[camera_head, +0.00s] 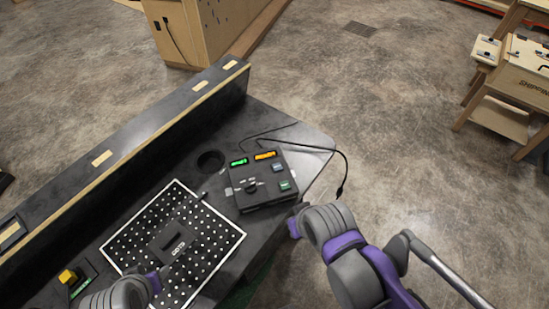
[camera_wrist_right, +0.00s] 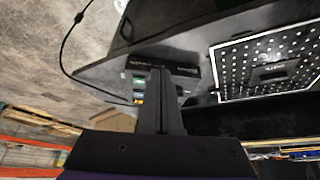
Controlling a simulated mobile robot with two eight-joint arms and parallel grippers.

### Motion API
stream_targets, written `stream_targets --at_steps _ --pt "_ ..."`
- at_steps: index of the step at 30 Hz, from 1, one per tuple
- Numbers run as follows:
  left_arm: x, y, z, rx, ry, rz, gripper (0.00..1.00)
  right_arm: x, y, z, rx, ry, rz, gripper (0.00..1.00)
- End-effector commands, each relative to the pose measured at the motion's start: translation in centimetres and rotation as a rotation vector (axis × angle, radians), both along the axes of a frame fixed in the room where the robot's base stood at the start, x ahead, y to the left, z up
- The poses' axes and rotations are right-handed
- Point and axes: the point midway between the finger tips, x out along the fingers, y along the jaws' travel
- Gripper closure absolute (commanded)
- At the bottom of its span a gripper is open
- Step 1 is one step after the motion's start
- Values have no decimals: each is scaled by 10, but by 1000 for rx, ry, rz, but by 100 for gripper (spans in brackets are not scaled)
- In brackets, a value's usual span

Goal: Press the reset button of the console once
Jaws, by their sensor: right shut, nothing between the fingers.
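The console (camera_head: 249,201) is a dark box on the table near its right end. Its top has a lit green display (camera_head: 239,162), a lit orange display (camera_head: 265,156), a dark knob (camera_head: 251,187) and two pale blue-green buttons, an upper one (camera_head: 278,168) and a lower one (camera_head: 285,185). Their labels are too small to read. In the right wrist view, the fingers of my right gripper (camera_wrist_right: 161,78) are shut and empty, in front of the console (camera_wrist_right: 139,64) and partly covering it. In the head view my right arm hides the fingers; contact cannot be told. My left gripper's fingers are not visible.
A perforated white-bordered board (camera_head: 232,232) with a dark block (camera_head: 174,243) lies left of the console. A black cable (camera_head: 325,149) runs from behind the console over the table edge. A raised ledge (camera_head: 150,130) lines the table's back. A yellow button box (camera_head: 68,277) is lower left.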

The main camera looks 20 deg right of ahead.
Motion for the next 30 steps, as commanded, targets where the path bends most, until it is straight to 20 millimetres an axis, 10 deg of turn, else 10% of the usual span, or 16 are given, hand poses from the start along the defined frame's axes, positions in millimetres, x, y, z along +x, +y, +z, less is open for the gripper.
stream_targets --at_steps 14,30 --pt "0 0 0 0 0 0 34 15 -5 6 -89 16 89 100" --pt "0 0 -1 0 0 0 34 199 -42 25 -1013 340 976 100"
